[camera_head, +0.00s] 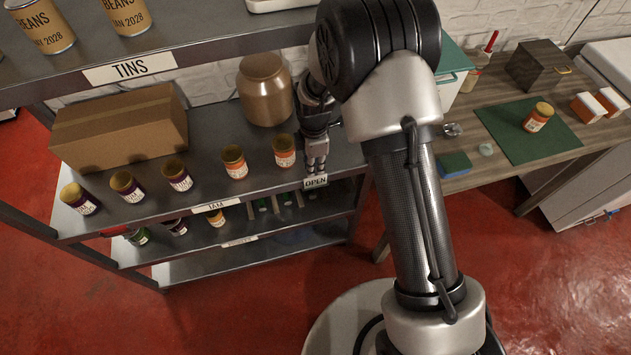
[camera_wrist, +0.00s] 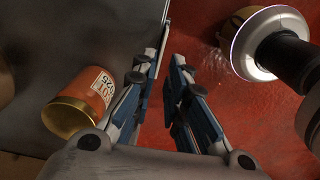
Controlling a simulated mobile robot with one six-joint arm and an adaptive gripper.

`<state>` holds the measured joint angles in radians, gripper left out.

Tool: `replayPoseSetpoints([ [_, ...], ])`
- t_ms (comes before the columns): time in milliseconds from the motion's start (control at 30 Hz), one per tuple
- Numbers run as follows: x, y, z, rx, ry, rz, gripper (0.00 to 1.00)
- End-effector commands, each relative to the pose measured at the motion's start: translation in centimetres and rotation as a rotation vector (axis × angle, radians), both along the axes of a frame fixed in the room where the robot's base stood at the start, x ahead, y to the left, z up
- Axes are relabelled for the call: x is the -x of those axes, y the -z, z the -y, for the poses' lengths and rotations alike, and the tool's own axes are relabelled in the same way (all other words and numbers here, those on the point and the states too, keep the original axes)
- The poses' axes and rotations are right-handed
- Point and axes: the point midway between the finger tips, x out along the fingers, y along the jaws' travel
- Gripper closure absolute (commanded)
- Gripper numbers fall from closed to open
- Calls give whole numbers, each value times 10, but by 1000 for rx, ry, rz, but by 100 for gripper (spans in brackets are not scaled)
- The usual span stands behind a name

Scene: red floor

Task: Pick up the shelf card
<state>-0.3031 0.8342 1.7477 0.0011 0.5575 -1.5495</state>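A small pale card reading OPEN (camera_head: 315,182) sits at the front edge of the middle shelf, near its right end. Other cards on the shelf edges read TINS (camera_head: 130,68) and JAM (camera_head: 215,206). My gripper (camera_head: 316,163) points down just above the OPEN card. In the wrist view its fingers (camera_wrist: 170,70) are apart with a narrow gap at the tips, beside the shelf edge. The card's face is not readable there, and I cannot tell whether the fingers touch it.
An orange-labelled jar (camera_head: 284,151) stands close left of my gripper; it also shows in the wrist view (camera_wrist: 86,100). Several more jars line the shelf, with a cardboard box (camera_head: 120,128) and a brown pot (camera_head: 265,90) behind. A wooden table (camera_head: 480,160) stands right.

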Motion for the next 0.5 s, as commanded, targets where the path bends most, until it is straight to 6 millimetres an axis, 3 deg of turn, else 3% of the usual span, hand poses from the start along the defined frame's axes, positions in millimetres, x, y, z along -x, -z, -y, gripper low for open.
replayPoseSetpoints([
  [233,1,43,0,1,0,-4,87],
  [500,0,50,0,0,1,-1,87],
])
